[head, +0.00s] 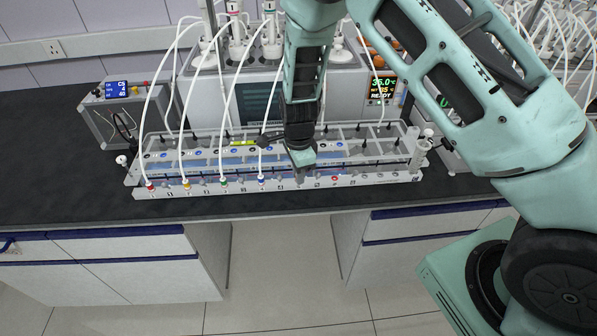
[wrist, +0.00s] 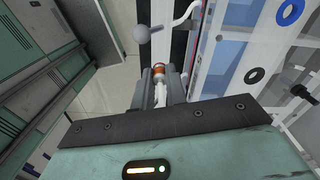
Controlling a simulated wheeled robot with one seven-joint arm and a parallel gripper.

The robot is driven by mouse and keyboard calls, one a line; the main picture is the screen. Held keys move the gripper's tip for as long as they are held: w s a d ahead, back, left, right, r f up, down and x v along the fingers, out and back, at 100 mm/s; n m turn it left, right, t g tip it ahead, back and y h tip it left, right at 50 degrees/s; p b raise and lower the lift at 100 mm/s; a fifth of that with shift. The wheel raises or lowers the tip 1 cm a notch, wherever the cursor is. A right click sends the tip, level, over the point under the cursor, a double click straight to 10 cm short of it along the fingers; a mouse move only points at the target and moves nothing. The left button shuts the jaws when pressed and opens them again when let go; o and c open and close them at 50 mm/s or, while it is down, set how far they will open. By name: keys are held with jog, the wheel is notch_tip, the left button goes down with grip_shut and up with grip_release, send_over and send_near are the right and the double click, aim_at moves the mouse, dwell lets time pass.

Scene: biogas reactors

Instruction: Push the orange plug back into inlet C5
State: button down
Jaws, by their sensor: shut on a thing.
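The orange plug (wrist: 159,71) shows in the wrist view between the tips of my gripper (wrist: 159,78). My gripper is shut on it, and a white part shows just below the orange band. In the head view my gripper (head: 302,178) is at the front of the long rack, right of the blue-marked plug, and it hides the orange plug. I cannot make out inlet C5 or tell whether the plug touches it.
The rack's front rail (head: 380,180) carries red, yellow, green and blue plugs (head: 261,183) on white tubes to my gripper's left. A box (head: 117,105) with a display reading C5 stands at the left. The dark bench top (head: 60,180) is clear at the left.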

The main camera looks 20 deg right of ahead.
jog(key=c, duration=1.3)
grip_release()
jog(key=shift+c, duration=0.2)
jog(key=shift+r, duration=0.15)
jog(key=shift+w+r, duration=0.15)
jog(key=shift+r, duration=0.1)
notch_tip(320, 180, up, 17)
jog(key=b, duration=0.3)
jog(key=shift+s+f, duration=0.2)
